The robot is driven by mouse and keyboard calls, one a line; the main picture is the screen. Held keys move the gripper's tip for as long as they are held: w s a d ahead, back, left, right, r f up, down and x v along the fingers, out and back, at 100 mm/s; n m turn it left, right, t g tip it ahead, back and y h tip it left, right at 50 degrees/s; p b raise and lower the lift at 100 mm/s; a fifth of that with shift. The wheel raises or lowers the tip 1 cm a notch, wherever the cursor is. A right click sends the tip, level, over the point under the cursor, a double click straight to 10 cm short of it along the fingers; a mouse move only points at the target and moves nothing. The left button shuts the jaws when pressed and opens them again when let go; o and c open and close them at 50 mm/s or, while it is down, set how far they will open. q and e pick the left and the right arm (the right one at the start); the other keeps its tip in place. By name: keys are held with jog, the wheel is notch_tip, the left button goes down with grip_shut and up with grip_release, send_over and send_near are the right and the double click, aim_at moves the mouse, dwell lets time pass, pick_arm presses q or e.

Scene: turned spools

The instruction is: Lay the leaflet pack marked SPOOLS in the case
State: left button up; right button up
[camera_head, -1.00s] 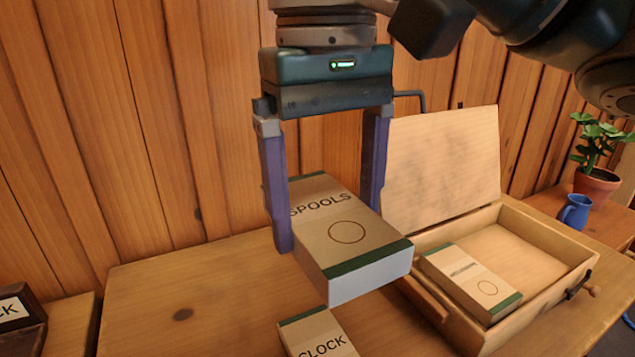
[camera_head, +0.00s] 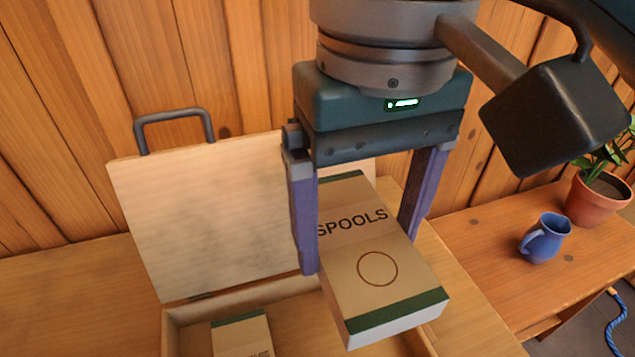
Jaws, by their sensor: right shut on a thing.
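The leaflet pack marked SPOOLS (camera_head: 362,290) is a tan box with dark green bands and a printed circle. My right gripper (camera_head: 362,240) is shut on it, one finger on each side, and holds it up above the right part of the case. The wooden case (camera_head: 182,330) stands open on the table, its lid (camera_head: 200,215) raised at the back with a dark handle. Another tan and green pack (camera_head: 240,335) lies inside at the left. The held pack hides much of the case's right side. My left gripper is not in view.
A blue mug (camera_head: 546,238) and a potted plant (camera_head: 597,195) stand on the wooden surface at the right. A blue rope (camera_head: 616,325) hangs at the far right. The table (camera_head: 60,300) left of the case is clear. A plank wall stands behind.

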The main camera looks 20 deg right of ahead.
jog(key=b, duration=0.4)
send_over(344, 350)
notch_tip(344, 350, down, 15)
jog(key=shift+a+f, duration=0.1)
notch_tip(344, 350, down, 4)
jog(key=shift+f+b, duration=0.1)
jog(key=shift+b, duration=0.6)
jog(key=shift+f, duration=0.3)
jog(key=shift+f, duration=0.1)
jog(key=o, duration=1.1)
jog(key=shift+c, duration=0.2)
jog(key=shift+o, duration=0.9)
